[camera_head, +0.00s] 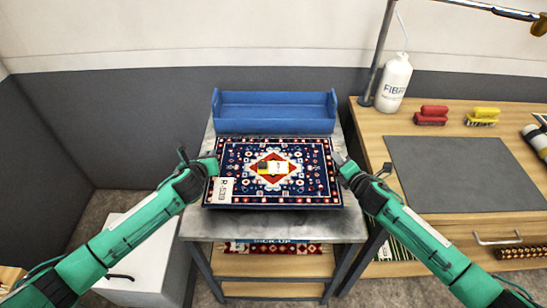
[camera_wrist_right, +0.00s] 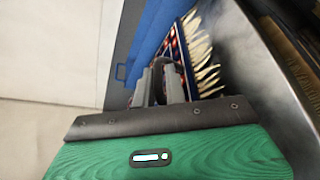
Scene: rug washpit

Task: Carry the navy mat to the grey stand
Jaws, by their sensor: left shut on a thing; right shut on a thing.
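The navy mat (camera_head: 312,187), with a red and white medallion pattern, is level over the top of the grey stand (camera_head: 270,228). I cannot tell whether it rests on the top or is just above it. A white tag (camera_head: 222,190) lies on its front left corner, and a small yellow, black and white item (camera_head: 277,167) at its middle. My left gripper (camera_head: 212,167) is shut on the mat's left edge. My right gripper (camera_head: 343,166) is shut on its right edge. In the right wrist view the mat's pale fringe (camera_wrist_right: 203,55) shows beside the right gripper's fingers (camera_wrist_right: 160,85).
A blue tray (camera_head: 275,112) stands at the back of the stand, right behind the mat. A wooden bench (camera_head: 455,150) on the right holds a white bottle (camera_head: 394,82), brushes and a grey pad (camera_head: 467,173). A white cabinet (camera_head: 140,260) is at the lower left.

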